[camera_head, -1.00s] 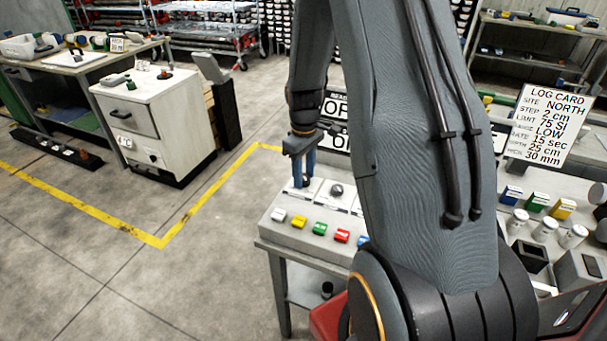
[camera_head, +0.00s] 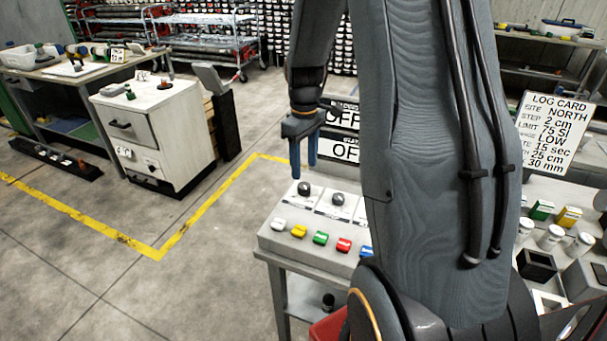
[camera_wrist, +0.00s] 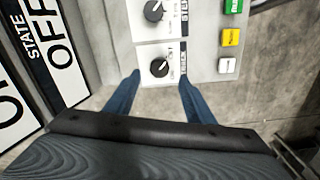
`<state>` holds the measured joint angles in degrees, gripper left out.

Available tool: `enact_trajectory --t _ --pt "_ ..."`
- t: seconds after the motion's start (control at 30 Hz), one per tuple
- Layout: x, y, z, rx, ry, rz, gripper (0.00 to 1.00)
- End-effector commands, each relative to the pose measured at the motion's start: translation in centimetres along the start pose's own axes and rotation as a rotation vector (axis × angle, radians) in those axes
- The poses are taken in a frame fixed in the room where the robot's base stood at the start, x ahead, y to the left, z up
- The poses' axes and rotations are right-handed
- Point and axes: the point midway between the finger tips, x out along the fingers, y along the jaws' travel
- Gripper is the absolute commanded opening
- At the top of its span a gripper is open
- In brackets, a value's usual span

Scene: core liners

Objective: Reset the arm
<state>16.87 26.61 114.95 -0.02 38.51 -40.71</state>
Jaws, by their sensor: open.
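My gripper (camera_head: 303,174) hangs above the left end of the control panel, pointing down, with blue fingers. In the wrist view my gripper (camera_wrist: 160,82) shows its two blue fingers spread apart with nothing between them. A black knob (camera_head: 304,189) on the panel is just below the fingertips and apart from them; this knob also shows in the wrist view (camera_wrist: 159,68). A second black knob (camera_head: 338,199) sits to its right. My grey arm crosses the middle of the head view and hides part of the panel.
The panel (camera_head: 275,243) carries several coloured buttons, among them a green one (camera_head: 320,238). A log card (camera_head: 552,133) and white-capped jars (camera_head: 550,237) are at right. A white cabinet (camera_head: 155,135) stands at left; the floor between is clear.

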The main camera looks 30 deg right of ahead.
Motion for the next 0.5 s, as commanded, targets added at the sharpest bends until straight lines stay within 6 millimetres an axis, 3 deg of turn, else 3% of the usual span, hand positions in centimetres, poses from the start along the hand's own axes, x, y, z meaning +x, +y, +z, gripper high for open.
enact_trajectory --t 0.5 --pt "-0.57 0.02 0.02 0.000 0.001 0.000 0.49"
